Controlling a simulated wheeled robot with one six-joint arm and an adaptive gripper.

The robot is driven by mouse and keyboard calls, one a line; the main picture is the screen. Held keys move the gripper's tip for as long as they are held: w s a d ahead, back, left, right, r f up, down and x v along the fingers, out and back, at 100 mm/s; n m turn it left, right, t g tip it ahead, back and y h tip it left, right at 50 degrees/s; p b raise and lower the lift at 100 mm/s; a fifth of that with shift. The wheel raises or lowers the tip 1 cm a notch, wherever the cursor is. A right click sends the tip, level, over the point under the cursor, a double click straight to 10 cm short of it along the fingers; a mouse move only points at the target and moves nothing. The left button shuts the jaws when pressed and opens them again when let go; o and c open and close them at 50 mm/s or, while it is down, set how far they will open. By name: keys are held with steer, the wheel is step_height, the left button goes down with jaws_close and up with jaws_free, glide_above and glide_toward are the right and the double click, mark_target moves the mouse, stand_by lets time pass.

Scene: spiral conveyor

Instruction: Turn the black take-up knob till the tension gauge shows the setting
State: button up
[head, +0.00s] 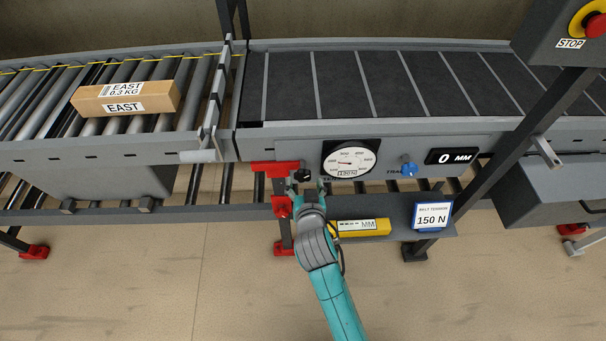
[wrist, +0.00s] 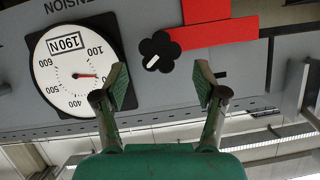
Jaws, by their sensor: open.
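The black take-up knob (head: 302,176) sits on the conveyor side panel, left of the round tension gauge (head: 350,159). In the upside-down wrist view the lobed knob (wrist: 159,52) has a white pointer mark. The gauge (wrist: 75,72) there has a red needle, and its window reads 190N. A card (head: 432,216) below the panel shows BELT TENSION 150 N. My gripper (head: 308,190) is open in front of the knob. In the wrist view its fingers (wrist: 161,84) stand apart, one to each side of the knob's line and short of it; I see no contact.
A blue knob (head: 409,168) and a 0 MM display (head: 451,157) are right of the gauge. A yellow tool (head: 363,228) lies on the shelf below. A red bracket (head: 274,168) is beside the knob. A cardboard box (head: 126,99) rests on the rollers at left.

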mark_target(303, 177)
steer(key=shift+x, duration=2.55)
steer(key=c, duration=1.1)
steer(key=shift+c, duration=0.2)
